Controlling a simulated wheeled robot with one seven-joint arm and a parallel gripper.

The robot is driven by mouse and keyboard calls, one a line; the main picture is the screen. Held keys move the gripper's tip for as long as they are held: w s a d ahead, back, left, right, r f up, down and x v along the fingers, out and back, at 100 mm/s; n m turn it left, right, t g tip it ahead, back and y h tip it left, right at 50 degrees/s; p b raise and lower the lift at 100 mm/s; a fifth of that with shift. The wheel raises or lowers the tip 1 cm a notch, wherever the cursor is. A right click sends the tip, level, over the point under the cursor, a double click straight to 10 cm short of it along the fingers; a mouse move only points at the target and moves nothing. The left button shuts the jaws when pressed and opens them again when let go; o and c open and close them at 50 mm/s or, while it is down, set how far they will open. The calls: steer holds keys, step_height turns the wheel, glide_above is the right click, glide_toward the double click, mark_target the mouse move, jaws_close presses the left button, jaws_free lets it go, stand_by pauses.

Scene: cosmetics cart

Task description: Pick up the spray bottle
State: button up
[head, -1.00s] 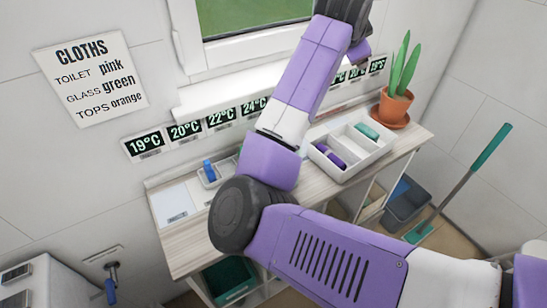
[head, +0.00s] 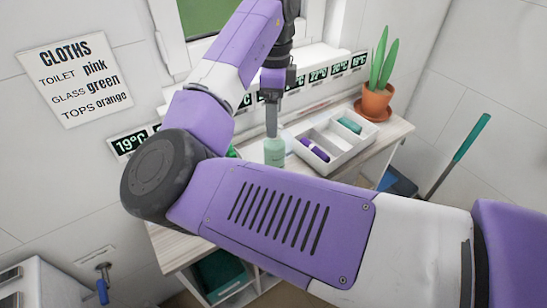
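A pale green bottle (head: 274,154), which looks like the spray bottle, is upright at the cart top, left of the white tray. My gripper (head: 271,132) points down right at its upper end, and its fingers overlap the bottle's top in this view. The fingers are seen nearly edge-on, so I cannot tell whether they are open or shut on the bottle. The bottle's top is hidden by the fingers, and my arm hides the cart surface to its left.
A white divided tray (head: 345,158) holds a purple item (head: 315,150) and a green item (head: 350,125). A potted plant (head: 376,103) stands at the cart's right end. The wall and window sill are close behind. A small green thing (head: 233,152) shows beside my arm.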

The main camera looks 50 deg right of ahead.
steer(key=p, duration=0.1)
glide_above(274, 156)
steer(key=w+d, duration=0.2)
steer(key=shift+s+d+f, duration=0.1)
steer(key=shift+f, duration=1.3)
steer(key=shift+s+d+f, duration=0.1)
steer(key=shift+f, duration=1.3)
steer(key=shift+w, duration=0.1)
jaws_close()
